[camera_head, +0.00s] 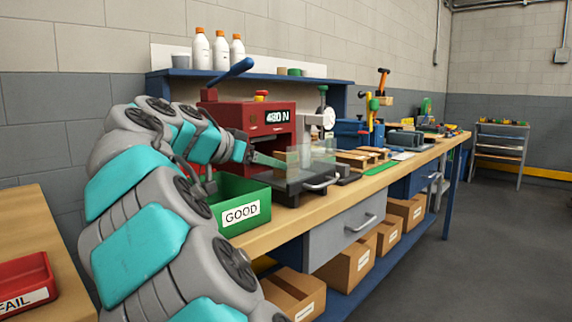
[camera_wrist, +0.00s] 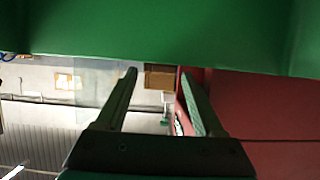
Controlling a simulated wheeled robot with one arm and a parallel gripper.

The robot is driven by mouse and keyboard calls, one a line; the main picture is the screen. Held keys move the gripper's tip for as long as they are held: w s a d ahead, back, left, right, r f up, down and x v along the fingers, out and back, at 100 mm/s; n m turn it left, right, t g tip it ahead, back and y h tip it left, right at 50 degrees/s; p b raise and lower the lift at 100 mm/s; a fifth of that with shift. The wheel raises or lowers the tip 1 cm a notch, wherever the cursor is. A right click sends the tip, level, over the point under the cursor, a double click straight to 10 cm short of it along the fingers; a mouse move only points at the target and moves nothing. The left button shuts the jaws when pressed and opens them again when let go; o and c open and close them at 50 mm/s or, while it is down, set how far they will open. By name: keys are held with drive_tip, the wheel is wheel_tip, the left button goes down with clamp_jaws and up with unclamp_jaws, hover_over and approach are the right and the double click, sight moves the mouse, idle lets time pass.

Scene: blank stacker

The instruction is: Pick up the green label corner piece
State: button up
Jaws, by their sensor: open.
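I cannot pick out the green label corner piece for certain in either view. My gripper (camera_head: 268,160) is in front of the red press, close to the clear guard, above and behind the green GOOD bin.
The red press (camera_head: 252,125) reads 480 N, with a clear guard (camera_head: 305,155) and black base beside it. The green GOOD bin (camera_head: 240,214) stands at the bench front. A red FAIL bin (camera_head: 24,285) sits lower left. Tools and fixtures crowd the bench (camera_head: 330,193) further right.

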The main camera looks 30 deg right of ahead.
sight(276, 179)
drive_tip(key=x, duration=0.3)
drive_tip(key=shift+w+d+f, duration=0.1)
drive_tip(key=c, duration=1.1)
